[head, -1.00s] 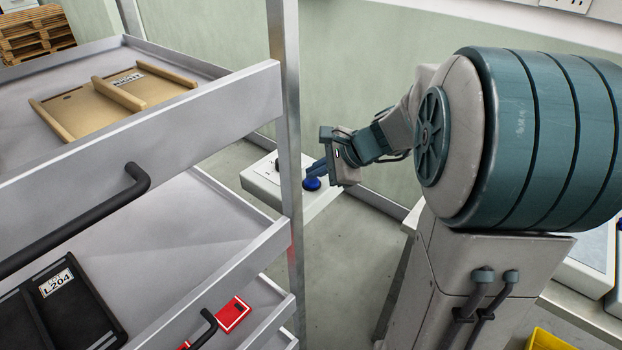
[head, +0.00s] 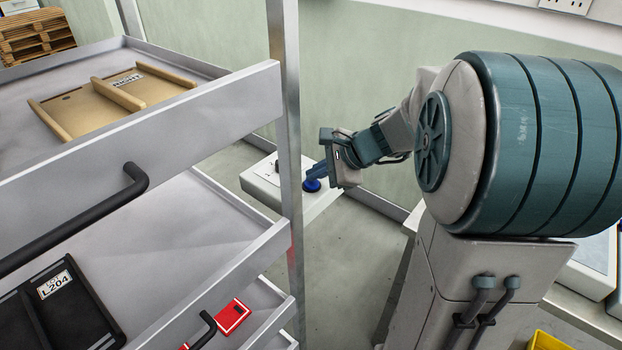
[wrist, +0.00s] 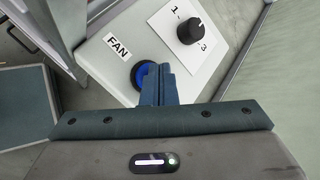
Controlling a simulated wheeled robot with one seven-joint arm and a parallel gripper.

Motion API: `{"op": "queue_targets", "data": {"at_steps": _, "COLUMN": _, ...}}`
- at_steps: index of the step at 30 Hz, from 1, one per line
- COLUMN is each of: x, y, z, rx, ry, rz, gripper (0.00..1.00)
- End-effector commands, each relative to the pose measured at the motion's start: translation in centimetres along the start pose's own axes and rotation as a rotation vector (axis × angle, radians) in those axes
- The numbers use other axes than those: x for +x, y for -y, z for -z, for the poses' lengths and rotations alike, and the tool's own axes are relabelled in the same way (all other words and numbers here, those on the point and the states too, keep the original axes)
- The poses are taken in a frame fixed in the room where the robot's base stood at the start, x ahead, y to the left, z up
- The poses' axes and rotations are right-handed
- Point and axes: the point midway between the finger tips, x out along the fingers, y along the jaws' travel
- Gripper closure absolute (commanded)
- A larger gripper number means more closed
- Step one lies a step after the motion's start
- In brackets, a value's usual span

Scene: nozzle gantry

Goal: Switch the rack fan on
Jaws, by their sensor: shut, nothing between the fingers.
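The fan control box (head: 262,181) is a pale panel behind the rack post in the head view. In the wrist view the box (wrist: 100,60) carries a FAN label (wrist: 117,45), a blue round button (wrist: 141,75) in a dark ring, and a black knob (wrist: 190,30) on a white plate marked 1 and 3. My gripper (wrist: 158,72) is shut and empty. Its fingertips are over the right part of the blue button and hide some of it; I cannot tell whether they touch. In the head view the blue button (head: 312,185) shows just below the fingers (head: 318,172).
The grey rack (head: 140,140) with its upright post (head: 284,130) stands left of my arm. Its shelves hold a tan panel (head: 110,100), a black tray (head: 60,310) and a red item (head: 233,316). A green wall (head: 370,75) is behind.

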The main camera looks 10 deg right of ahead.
Motion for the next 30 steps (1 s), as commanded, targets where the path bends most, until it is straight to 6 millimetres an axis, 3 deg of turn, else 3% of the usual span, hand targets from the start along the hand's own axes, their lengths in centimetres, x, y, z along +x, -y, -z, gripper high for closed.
{"op": "queue_targets", "data": {"at_steps": 11, "x": -0.4, "y": 0.3, "z": -0.3, "rx": -0.001, "ry": 0.000, "rz": 0.001, "gripper": 1.00}}
{"op": "queue_targets", "data": {"at_steps": 30, "x": -4.3, "y": 3.2, "z": -3.2, "rx": -0.001, "ry": 0.001, "rz": 0.001, "gripper": 1.00}}
